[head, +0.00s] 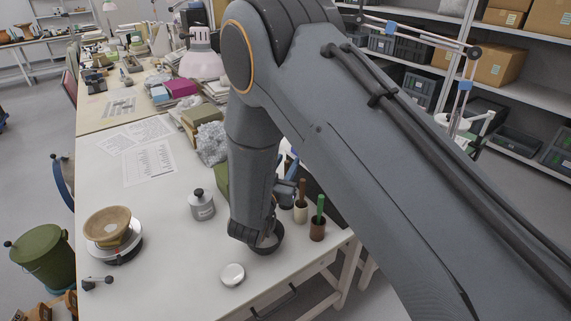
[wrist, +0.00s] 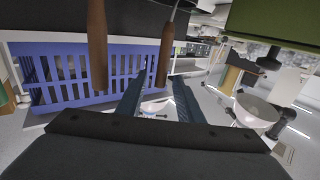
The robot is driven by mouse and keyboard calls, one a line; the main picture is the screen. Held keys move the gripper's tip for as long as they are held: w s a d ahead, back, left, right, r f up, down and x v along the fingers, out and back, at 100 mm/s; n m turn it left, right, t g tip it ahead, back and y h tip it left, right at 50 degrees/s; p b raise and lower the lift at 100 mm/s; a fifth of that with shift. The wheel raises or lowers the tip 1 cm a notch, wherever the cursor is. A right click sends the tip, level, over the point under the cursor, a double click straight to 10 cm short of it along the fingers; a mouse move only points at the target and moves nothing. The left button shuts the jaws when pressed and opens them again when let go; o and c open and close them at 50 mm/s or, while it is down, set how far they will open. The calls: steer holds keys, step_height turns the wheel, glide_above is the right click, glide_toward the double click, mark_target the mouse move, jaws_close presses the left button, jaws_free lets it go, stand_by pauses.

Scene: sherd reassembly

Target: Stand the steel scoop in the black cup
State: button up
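A dark round vessel (head: 268,246), which may be the black cup, stands near the table's front edge, partly hidden by my arm. A small pale, shiny shape shows at its opening; I cannot tell whether it is the steel scoop. In the head view my arm largely hides the gripper. Two brown handles, one at left (wrist: 97,45) and one nearer the middle (wrist: 166,50), show upright in the wrist view beyond the fingers; what they belong to is unclear.
A cream cup (head: 300,213) with a brown handle and a brown cup (head: 317,232) with a green handle stand right of my arm. A blue basket (wrist: 70,88) lies beyond the fingers.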

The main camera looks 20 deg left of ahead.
steer(key=s+b, duration=0.2)
steer(key=s, duration=0.5)
steer(key=shift+s+a, duration=0.3)
steer(key=shift+s, duration=0.05)
stand_by(0.4)
